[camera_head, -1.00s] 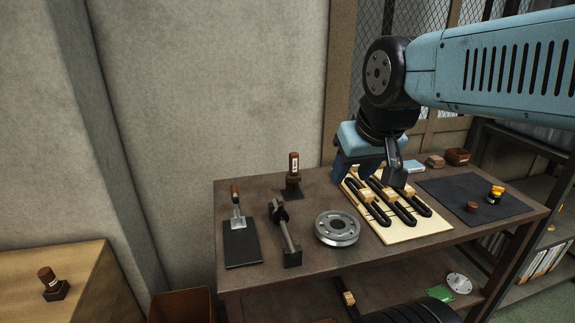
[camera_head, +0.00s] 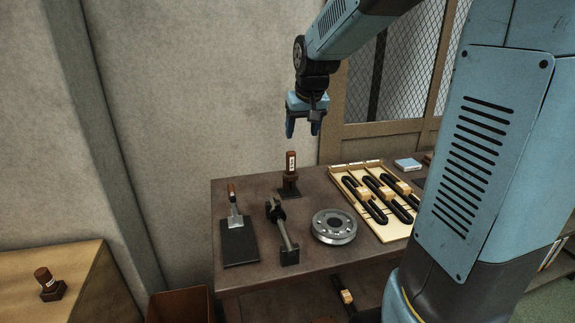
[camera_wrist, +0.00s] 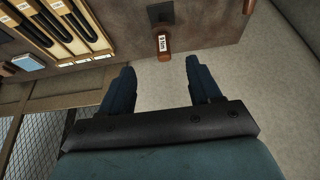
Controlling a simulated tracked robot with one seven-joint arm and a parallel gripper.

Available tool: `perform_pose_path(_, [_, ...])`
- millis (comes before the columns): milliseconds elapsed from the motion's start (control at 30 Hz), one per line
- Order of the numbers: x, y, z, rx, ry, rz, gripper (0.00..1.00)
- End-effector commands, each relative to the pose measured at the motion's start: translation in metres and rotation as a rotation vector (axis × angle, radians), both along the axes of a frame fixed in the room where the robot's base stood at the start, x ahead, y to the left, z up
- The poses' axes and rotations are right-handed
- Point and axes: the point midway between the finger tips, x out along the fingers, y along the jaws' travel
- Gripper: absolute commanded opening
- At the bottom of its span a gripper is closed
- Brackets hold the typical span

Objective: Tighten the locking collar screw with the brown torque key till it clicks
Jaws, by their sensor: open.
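A brown-handled key with a white label (camera_head: 291,162) stands upright in a dark block at the back of the bench; it also shows in the wrist view (camera_wrist: 162,42). A second brown-topped key (camera_head: 42,274) stands in a block on the wooden surface at the left. My gripper (camera_head: 303,132) is open and empty, above and slightly behind the bench key, apart from it. In the wrist view my gripper (camera_wrist: 160,75) has its fingers spread, with the key beyond the gap.
A grey flanged disc (camera_head: 334,226) sits right of the shaft. My arm hides the bench's right end. The wall is close behind.

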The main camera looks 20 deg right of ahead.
Motion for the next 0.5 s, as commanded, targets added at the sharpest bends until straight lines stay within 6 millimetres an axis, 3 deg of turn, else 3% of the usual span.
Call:
perform_pose_path(33, [0.015,0.000,-0.008,0.001,0.008,0.000,0.63])
perform_pose_path(200, [0.047,0.000,-0.024,0.005,0.016,0.001,0.63])
perform_pose_path(500, [0.067,-0.001,-0.046,0.007,0.022,-0.001,0.63])
